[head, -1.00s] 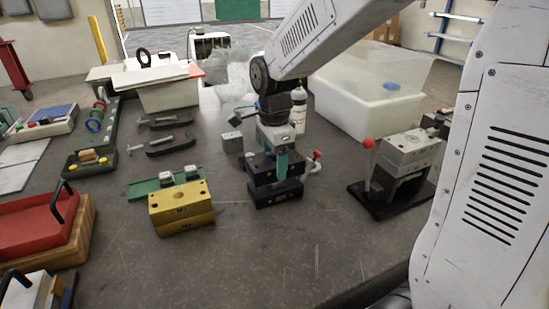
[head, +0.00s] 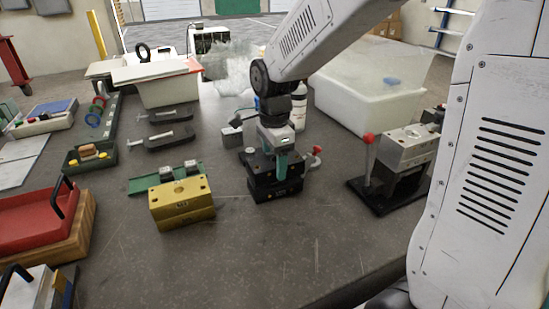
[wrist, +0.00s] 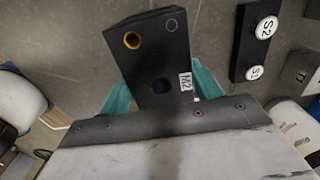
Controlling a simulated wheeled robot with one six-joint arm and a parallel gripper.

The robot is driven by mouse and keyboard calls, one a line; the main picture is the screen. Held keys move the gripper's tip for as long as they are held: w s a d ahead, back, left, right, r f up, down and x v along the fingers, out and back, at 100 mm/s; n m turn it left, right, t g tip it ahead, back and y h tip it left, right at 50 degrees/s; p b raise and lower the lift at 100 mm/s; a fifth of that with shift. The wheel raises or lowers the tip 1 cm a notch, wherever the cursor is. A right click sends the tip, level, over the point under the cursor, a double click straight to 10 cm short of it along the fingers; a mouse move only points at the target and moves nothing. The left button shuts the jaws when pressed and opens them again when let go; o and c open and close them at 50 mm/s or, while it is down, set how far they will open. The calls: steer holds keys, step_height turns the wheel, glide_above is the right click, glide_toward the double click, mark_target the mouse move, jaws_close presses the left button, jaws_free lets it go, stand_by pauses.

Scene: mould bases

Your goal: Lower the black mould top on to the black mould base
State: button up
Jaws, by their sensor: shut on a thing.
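The black mould top (head: 259,161) is held between the teal fingers of my gripper (head: 281,166). It is low over the black mould base (head: 276,191), roughly lined up with it. No clear gap shows between the two in the head view, but I cannot tell whether the top is fully seated. In the wrist view the top (wrist: 160,58) lies between the fingers (wrist: 160,90); it has a brass-ringed hole, a dark round hole and a label reading M2. The base is hidden there.
A yellow mould block (head: 181,206) and a green strip (head: 150,183) with small blocks stand to the left. A red-knobbed press (head: 385,188) stands to the right. A bottle (head: 299,105) and white bin (head: 362,110) are behind. The table in front is clear.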

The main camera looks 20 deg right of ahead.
steer(key=shift+f, duration=0.45)
stand_by(0.3)
steer(key=o, duration=1.7)
